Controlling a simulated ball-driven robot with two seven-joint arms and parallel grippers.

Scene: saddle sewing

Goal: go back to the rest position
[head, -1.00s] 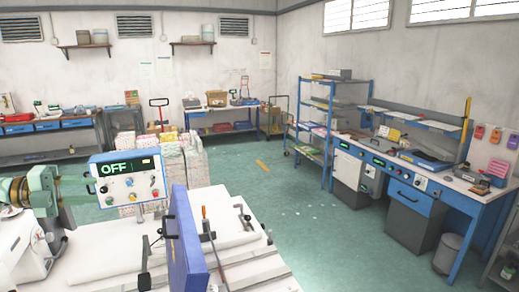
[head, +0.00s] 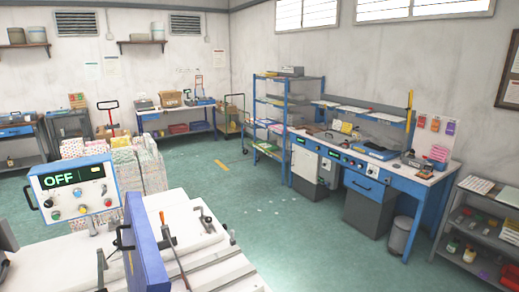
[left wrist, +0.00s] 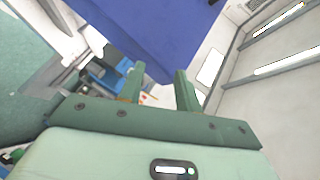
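My left gripper (left wrist: 158,88) shows in the left wrist view with its two green fingers apart and nothing visible between them. A blue panel (left wrist: 150,35) lies beyond the fingertips in that view. In the head view the white machine table (head: 205,246) is at the lower left, with the upright blue panel (head: 146,245) on it. A blue control box (head: 75,189) with a green "OFF" display stands at its left. Neither gripper shows in the head view now, and my right gripper is in no view.
A blue workbench (head: 405,178) with a grey bin (head: 400,236) stands at the right, beside a blue shelf rack (head: 290,120). A grey shelf unit (head: 475,245) is at the lower right. Stacked patterned bundles (head: 140,165) stand behind the machine table. The green floor (head: 235,185) between is clear.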

